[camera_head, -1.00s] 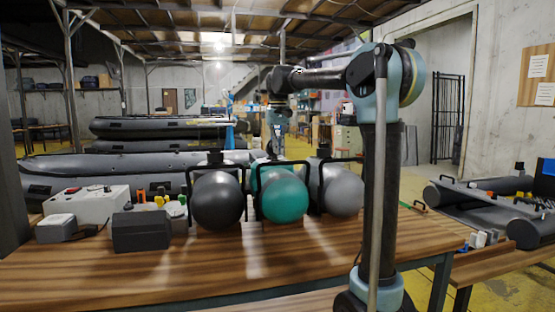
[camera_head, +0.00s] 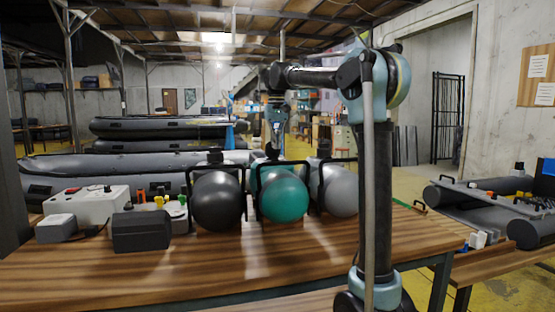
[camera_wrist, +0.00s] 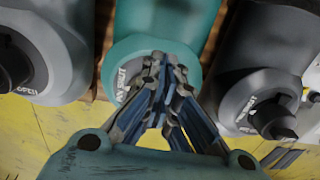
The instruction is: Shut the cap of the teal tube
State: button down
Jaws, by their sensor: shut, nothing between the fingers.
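The teal tube (camera_head: 283,198) lies on the wooden table between a black tube (camera_head: 217,200) and a grey tube (camera_head: 340,190), its rounded end toward the head camera. My gripper (camera_head: 274,153) points down over the top of the teal tube. In the wrist view my gripper (camera_wrist: 163,62) has its fingers together, with nothing seen between them, over the round valve (camera_wrist: 122,72) of the teal tube (camera_wrist: 165,18). The fingers hide most of that valve and its cap, so I cannot tell whether they touch or how the cap stands.
Dark valves stand on the black tube (camera_wrist: 45,45) and grey tube (camera_wrist: 265,65) on either side. Black frames surround the tubes. A dark box (camera_head: 141,231) and a white case (camera_head: 88,204) stand at the left. The front of the table (camera_head: 270,262) is clear.

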jog(key=shift+w+a+r, duration=0.1)
jog(key=shift+w+a, duration=0.1)
jog(key=shift+w, duration=0.45)
jog(key=shift+w+a+r, duration=0.1)
jog(key=shift+w+a, duration=0.1)
jog(key=shift+w, duration=0.7)
jog(key=shift+w+a+f, duration=0.1)
jog(key=shift+w+a, duration=0.15)
jog(key=shift+w, duration=0.45)
jog(key=shift+w, duration=0.15)
jog(key=shift+a, duration=0.1)
jog(key=shift+w+a+f, duration=0.1)
jog(key=shift+w+f, duration=0.05)
jog(key=shift+w, duration=0.25)
jog(key=shift+s, duration=0.1)
jog(key=shift+a, duration=0.1)
